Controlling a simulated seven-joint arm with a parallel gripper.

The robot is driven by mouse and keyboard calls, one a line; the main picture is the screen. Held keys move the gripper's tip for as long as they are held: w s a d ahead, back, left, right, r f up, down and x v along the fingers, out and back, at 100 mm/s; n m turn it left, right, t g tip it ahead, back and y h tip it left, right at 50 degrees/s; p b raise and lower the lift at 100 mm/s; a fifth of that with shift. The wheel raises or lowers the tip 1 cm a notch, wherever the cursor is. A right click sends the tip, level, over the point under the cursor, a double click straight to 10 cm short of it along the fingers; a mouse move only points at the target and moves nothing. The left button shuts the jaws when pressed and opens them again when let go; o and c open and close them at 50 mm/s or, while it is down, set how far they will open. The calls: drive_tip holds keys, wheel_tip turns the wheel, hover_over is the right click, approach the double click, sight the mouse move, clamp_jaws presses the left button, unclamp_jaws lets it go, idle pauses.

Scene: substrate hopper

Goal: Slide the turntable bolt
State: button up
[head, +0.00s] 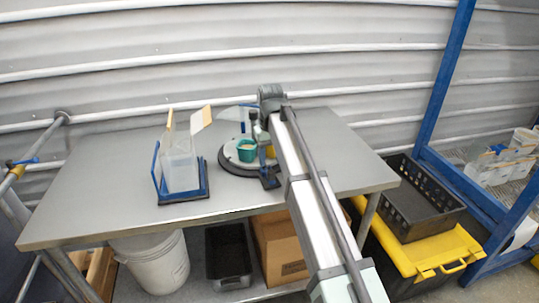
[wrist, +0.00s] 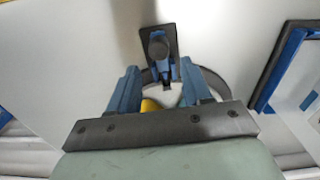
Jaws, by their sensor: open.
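The turntable (head: 229,159) is a dark round disc with a pale top, at the middle back of the table. A green cup (head: 246,150) stands on it. The bolt (head: 268,178) looks like a dark plate with a blue part at the turntable's front edge. In the wrist view the bolt's dark round knob (wrist: 158,46) shows above the blue part, beyond my fingertips. My gripper (wrist: 160,78) is open, its two blue fingers apart, with the blue part seen between them. No contact can be made out. My arm hides the turntable's right side in the head view.
A blue stand (head: 203,192) with a clear hopper (head: 181,168) stands left of the turntable. The left and front of the steel table (head: 90,200) are clear. A black crate (head: 424,200) on a yellow-lidded box and a blue rack (head: 440,90) stand to the right.

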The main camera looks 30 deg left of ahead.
sight(271, 171)
drive_tip(key=shift+s+d, duration=0.4)
drive_tip(key=shift+d, duration=0.05)
drive_tip(key=shift+w+a+f, duration=0.15)
drive_tip(key=shift+f, duration=2.35)
drive_tip(key=c, duration=0.7)
drive_tip(key=shift+w+a, duration=0.8)
drive_tip(key=shift+a, duration=0.15)
drive_tip(key=o, duration=0.7)
